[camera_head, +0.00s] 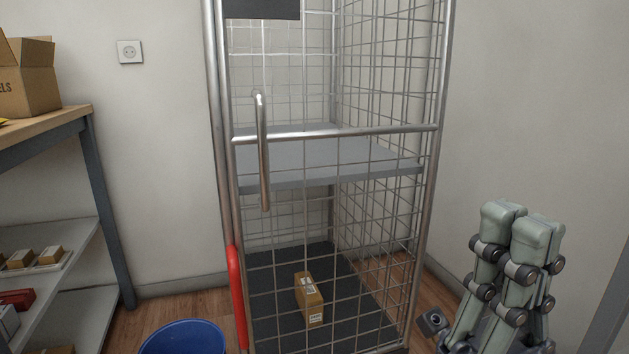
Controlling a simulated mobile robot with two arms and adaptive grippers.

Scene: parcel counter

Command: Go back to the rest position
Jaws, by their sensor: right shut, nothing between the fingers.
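My right gripper (523,226) is at the lower right of the head view, raised with its pale green fingers pointing up. The fingers are together and hold nothing. It is to the right of a wire roll cage (432,190), apart from it in the picture. My left gripper is not in view.
The cage front is closed, with an upright metal handle (262,150) and a red bar (237,295). A small brown parcel (309,299) lies on its floor below a grey shelf (300,160). A blue bin (185,338) and a shelved counter (70,122) stand left.

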